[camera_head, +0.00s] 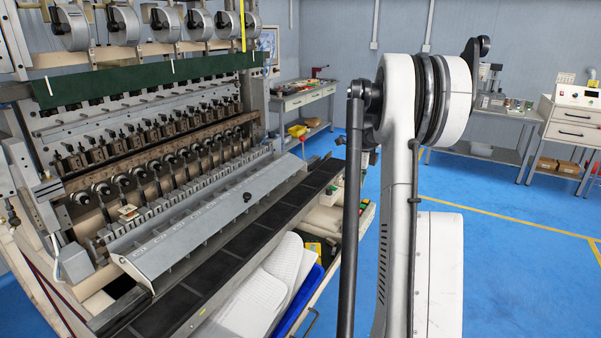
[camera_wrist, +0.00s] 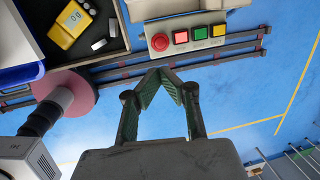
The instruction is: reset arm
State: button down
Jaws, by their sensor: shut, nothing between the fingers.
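My gripper (camera_wrist: 168,82) shows in the wrist view, with its two dark green-padded fingers meeting at the tips. It is shut and holds nothing. It hangs over the blue floor and the dark rails, just below a control box (camera_wrist: 187,33) with red, green and yellow buttons in the picture. In the head view my white and grey arm stands folded upright right of the coil winder (camera_head: 150,150). My gripper cannot be seen in that view.
The dark rails (camera_wrist: 235,43) cross the floor under my gripper. A tray with a yellow device (camera_wrist: 70,22) lies upper left. In the head view, workbenches (camera_head: 305,95) stand along the back wall. Blue floor (camera_head: 500,215) right of my arm is clear.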

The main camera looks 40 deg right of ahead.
jog(key=a+r+n+t, duration=0.1)
jog(key=a+r+n, duration=0.35)
jog(key=a, duration=0.75)
jog(key=a+r+n+t, duration=0.1)
jog(key=a+r+n, duration=0.4)
jog(key=a, duration=0.6)
jog(key=a+r+n+t, duration=0.1)
jog(key=a+r+n, duration=0.35)
jog(key=a, duration=0.75)
jog(key=s+a+f+n+t, duration=0.1)
jog(key=s+a+f+n, duration=0.1)
jog(key=s+a+n, duration=0.3)
jog(key=s+a+f+n+t, duration=0.1)
jog(key=s+a+f+n, duration=0.1)
jog(key=s+a+n, duration=0.4)
jog(key=s+a+f+n+t+y, duration=0.1)
jog(key=s+a+f+n, duration=0.2)
jog(key=a, duration=1.1)
jog(key=s+n, duration=0.2)
jog(key=n, duration=0.2)
jog(key=shift+s+n, duration=0.25)
jog(key=shift+n, duration=0.05)
